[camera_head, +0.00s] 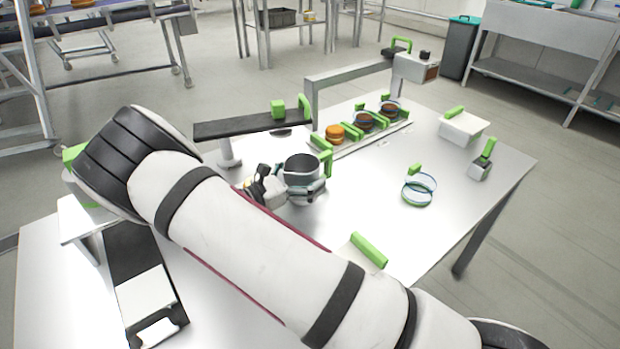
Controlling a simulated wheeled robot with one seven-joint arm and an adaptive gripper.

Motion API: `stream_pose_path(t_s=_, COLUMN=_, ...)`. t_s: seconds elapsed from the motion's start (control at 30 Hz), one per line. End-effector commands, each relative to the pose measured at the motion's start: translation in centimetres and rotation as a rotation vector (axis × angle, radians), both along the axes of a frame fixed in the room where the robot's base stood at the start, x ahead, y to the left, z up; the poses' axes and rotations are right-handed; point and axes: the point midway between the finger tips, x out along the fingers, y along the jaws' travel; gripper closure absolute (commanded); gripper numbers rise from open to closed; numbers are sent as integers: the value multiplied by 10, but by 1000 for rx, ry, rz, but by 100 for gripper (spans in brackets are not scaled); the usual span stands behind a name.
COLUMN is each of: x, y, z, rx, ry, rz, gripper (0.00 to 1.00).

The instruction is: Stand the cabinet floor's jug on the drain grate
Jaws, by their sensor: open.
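A dark-topped grey pot-like vessel with a green handle (301,170) stands upright on the steel table and may be the jug. My gripper (288,190) is open, low at its near left side. I cannot tell whether the fingers touch the vessel or go around it. My white arm crosses the foreground and hides part of the table. No cabinet floor can be made out. I cannot identify the drain grate; a flat dark panel (131,254) lies at the table's near left.
A long black shelf (245,125) on a stand is behind the vessel. A tray (372,139) of several round items lies beyond it, under a grey frame (345,74).

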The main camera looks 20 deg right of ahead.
Motion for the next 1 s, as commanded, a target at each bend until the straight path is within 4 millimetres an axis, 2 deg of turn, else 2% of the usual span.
stream_pose_path(t_s=0.13, x=0, y=0, z=0, rx=0, ry=0, rz=1, gripper=8)
stream_pose_path(t_s=0.37, x=0, y=1, z=0, rx=0, ry=0, rz=1, gripper=60)
stream_pose_path(t_s=0.43, x=0, y=1, z=0, rx=0, ry=0, rz=1, gripper=63)
stream_pose_path(t_s=0.47, x=0, y=1, z=1, rx=0, ry=0, rz=1, gripper=68)
stream_pose_path(t_s=0.77, x=0, y=1, z=4, rx=0, ry=-1, rz=1, gripper=68)
stream_pose_path(t_s=1.0, x=0, y=1, z=27, rx=0, ry=-1, rz=1, gripper=68)
